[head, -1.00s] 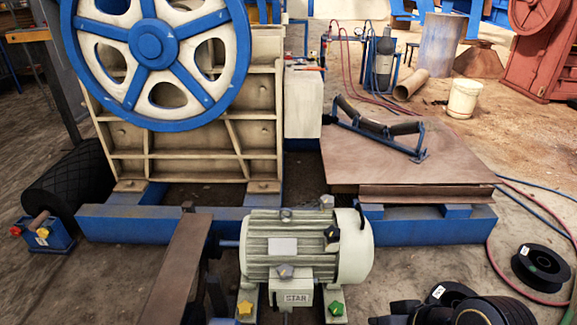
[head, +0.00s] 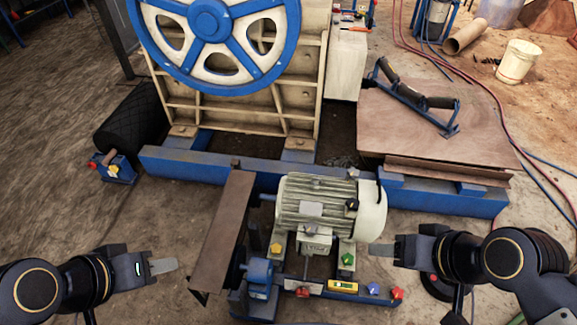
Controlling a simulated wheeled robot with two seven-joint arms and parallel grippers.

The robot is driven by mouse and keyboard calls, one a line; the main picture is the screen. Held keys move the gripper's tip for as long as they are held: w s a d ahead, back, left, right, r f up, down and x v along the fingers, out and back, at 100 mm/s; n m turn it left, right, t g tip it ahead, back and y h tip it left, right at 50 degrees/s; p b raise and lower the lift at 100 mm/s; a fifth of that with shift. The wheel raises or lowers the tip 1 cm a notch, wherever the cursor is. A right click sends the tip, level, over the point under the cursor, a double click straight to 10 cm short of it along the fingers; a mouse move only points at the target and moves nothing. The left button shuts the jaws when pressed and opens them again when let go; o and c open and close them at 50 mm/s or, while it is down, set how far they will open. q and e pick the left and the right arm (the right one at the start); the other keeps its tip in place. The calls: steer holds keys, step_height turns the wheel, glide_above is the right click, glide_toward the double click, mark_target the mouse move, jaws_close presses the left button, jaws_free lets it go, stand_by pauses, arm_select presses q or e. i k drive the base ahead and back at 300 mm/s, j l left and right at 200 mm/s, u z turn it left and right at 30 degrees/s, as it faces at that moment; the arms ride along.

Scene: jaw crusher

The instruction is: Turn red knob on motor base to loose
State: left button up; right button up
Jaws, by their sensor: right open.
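The motor (head: 318,208) is cream and ribbed, on a dark base frame (head: 262,303) in the middle of the head view. A red knob (head: 397,293) sits at the right end of the base's front rail, beside a blue knob (head: 373,289). Another small red part (head: 303,292) is at the front middle. My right gripper (head: 378,249) is open, above and slightly left of the right-end red knob, apart from it, near the motor's lower right. My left gripper (head: 165,266) is out on the left, apart from everything; its jaw gap cannot be made out.
A yellow level (head: 342,286) lies on the front rail. Yellow (head: 276,248) and green (head: 347,259) knobs flank the motor's feet. A long brown plate (head: 222,232) stands left of the motor. A blue beam (head: 225,173) runs behind.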

mark_target(397, 293)
steer(key=l+z, duration=0.15)
steer(key=z, duration=0.35)
steer(key=l+z, duration=0.25)
steer(key=z, duration=0.2)
steer(key=l+z, duration=0.2)
steer(key=z, duration=0.3)
steer(key=i+l, duration=0.1)
steer(key=l, duration=0.25)
steer(key=i+l, duration=0.15)
steer(key=l, duration=0.2)
steer(key=i+l, duration=0.1)
steer(key=l, duration=0.3)
steer(key=u, duration=0.4)
steer(key=l+u, duration=0.1)
steer(key=u, duration=0.3)
steer(key=l+u, duration=0.1)
steer(key=u, duration=0.75)
steer(key=l+u, duration=0.1)
steer(key=u, duration=0.3)
